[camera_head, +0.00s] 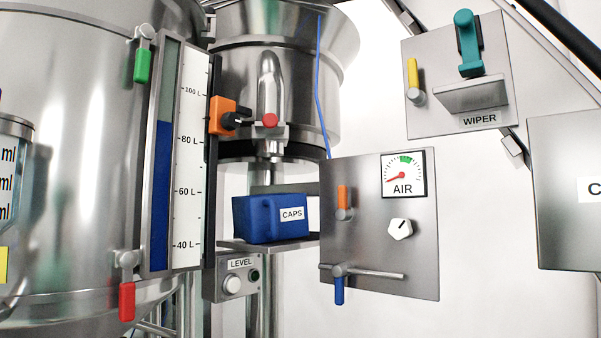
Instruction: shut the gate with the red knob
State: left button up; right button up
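A red knob (270,120) sits on a small metal bracket at the front of the steel hopper (225,62), at the upper middle. A shiny rounded metal piece stands just above the knob. I cannot tell from this view whether the gate behind the knob is open or shut. Below the hopper a blue box labelled CAPS (255,222) stands on a metal shelf. Neither of my grippers is in view.
An orange sensor (222,116) is close left of the knob, beside the level scale (186,150). The large tank (70,120) fills the left. The AIR panel (365,245) is lower right, the WIPER panel (430,120) upper right. A blue hose hangs right of the hopper.

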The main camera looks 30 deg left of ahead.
aim_at(269, 124)
jog(key=u, duration=1.2)
